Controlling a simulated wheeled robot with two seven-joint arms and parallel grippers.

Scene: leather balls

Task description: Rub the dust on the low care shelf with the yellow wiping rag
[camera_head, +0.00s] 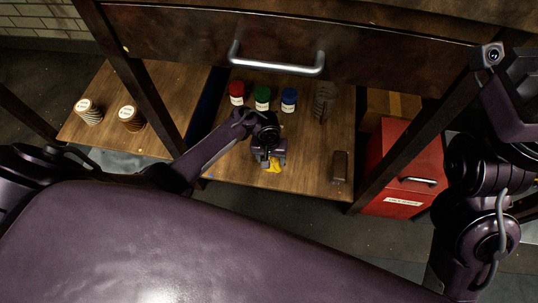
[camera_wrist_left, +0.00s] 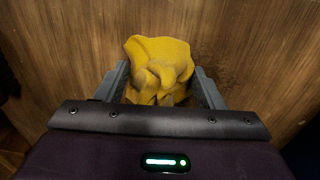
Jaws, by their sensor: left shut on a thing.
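My left gripper (camera_head: 270,158) is over the low wooden shelf (camera_head: 307,165) under the drawer. It is shut on the yellow wiping rag (camera_wrist_left: 160,62), which is bunched between the two fingers in the left wrist view. In the head view only a small part of the rag (camera_head: 273,168) shows below the gripper, at the shelf surface. A darker dusty patch (camera_wrist_left: 232,75) lies on the wood to the right of the rag in the wrist view. I cannot tell how firmly the rag presses on the wood. My right arm stands at the right; its fingertips are not clearly visible.
Red (camera_head: 237,93), green (camera_head: 262,97) and blue (camera_head: 288,99) capped jars stand behind the left gripper. A dark coil-like thing (camera_head: 323,101) and a brown block (camera_head: 340,167) are to the right. A red cabinet (camera_head: 405,165) stands beyond. The drawer (camera_head: 270,50) overhangs the shelf.

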